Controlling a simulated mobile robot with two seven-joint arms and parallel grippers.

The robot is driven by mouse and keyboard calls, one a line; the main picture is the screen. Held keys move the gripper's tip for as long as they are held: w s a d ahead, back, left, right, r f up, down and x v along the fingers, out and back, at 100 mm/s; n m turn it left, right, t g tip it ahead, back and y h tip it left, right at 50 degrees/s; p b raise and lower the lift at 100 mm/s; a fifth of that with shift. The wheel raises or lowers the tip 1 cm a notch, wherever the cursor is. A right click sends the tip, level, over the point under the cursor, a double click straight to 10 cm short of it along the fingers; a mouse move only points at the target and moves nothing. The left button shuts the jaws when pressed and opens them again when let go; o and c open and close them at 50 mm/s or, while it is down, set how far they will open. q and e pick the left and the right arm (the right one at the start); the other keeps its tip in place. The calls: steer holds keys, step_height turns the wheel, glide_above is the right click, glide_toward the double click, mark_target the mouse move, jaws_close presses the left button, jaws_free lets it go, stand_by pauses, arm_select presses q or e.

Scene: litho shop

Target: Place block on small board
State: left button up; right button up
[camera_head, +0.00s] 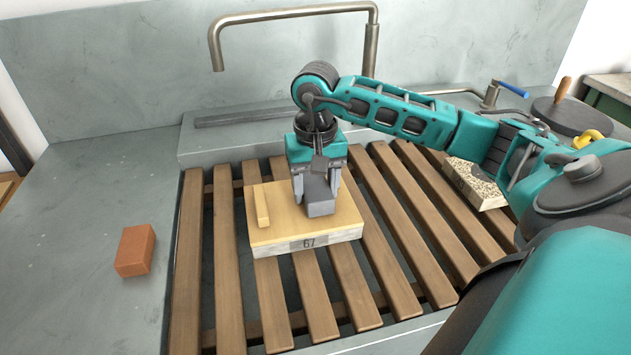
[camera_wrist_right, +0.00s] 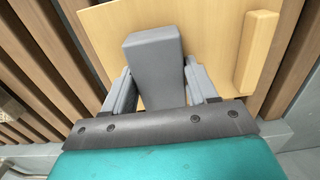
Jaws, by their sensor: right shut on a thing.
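A grey block (camera_head: 320,197) is between the fingers of my right gripper (camera_head: 314,190), which is shut on it. The block is over the small wooden board (camera_head: 275,232), which has a raised strip (camera_head: 262,206) at its left side and the number 67 on its front edge. I cannot tell whether the block touches the board. In the right wrist view the grey block (camera_wrist_right: 153,62) sticks out past the fingers, over the board (camera_wrist_right: 212,40). The strip (camera_wrist_right: 255,50) shows at the right there. My left gripper is not in view.
The board lies on a slatted wooden rack (camera_head: 272,300) in a grey sink. An orange-brown brick (camera_head: 135,250) lies on the left counter. A speckled block (camera_head: 474,184) lies at the rack's right. A bent metal tap (camera_head: 300,12) stands behind my right arm.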

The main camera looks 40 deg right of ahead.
mark_target(316, 186)
steer(key=shift+f, duration=0.2)
steer(key=o, duration=1.3)
steer(key=shift+r, duration=0.1)
step_height(316, 186, up, 12)
steer(key=shift+r+p, duration=0.15)
steer(key=shift+p, duration=0.45)
